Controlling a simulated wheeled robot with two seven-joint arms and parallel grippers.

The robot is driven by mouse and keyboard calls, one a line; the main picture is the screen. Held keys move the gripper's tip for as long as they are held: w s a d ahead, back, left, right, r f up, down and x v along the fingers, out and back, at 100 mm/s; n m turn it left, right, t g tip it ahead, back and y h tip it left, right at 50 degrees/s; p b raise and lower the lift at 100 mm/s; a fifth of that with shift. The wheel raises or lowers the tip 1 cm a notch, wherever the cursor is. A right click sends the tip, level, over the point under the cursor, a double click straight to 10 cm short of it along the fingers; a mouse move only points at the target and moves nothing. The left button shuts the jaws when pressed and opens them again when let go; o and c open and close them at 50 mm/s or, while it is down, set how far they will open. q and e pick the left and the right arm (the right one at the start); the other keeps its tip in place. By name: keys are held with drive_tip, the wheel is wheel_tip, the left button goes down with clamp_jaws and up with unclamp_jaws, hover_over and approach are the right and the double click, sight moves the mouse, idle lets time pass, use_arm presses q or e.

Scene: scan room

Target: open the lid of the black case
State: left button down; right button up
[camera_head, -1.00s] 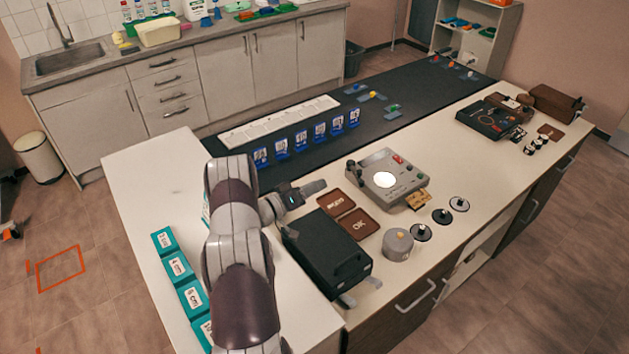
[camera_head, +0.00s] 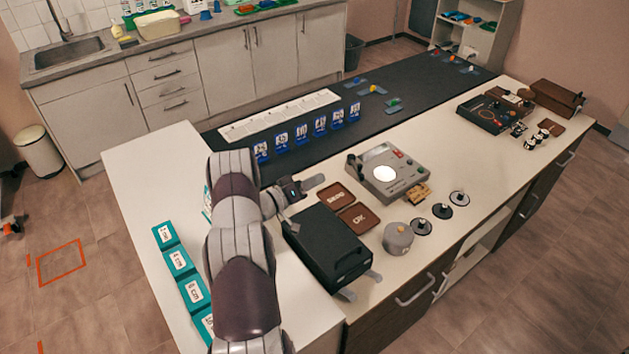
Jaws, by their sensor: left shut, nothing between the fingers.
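The black case (camera_head: 328,246) lies shut on the pale counter, right of my left forearm. A handle shows on its near right side, and two light grey tabs stick out at its near edge. My left gripper (camera_head: 314,181) is shut and empty. In the picture it is just above the case's far left edge, with its fingers pointing right, beside the brown trays. I cannot tell whether it touches the case. My right gripper is not in view.
Two brown trays (camera_head: 337,196) and a grey device (camera_head: 386,172) stand behind and right of the case. A grey cylinder (camera_head: 398,238) and small black discs (camera_head: 421,226) lie to the right. Teal blocks (camera_head: 179,262) line the left side. The counter's far left is clear.

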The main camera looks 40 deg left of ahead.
use_arm(q)
drive_tip(key=c, duration=1.8)
unclamp_jaws()
drive_tip(key=o, duration=0.6)
drive_tip(key=shift+o, duration=0.2)
drive_tip(key=b+v, duration=0.5)
drive_tip(key=v, duration=0.7)
drive_tip(key=shift+s, duration=0.35)
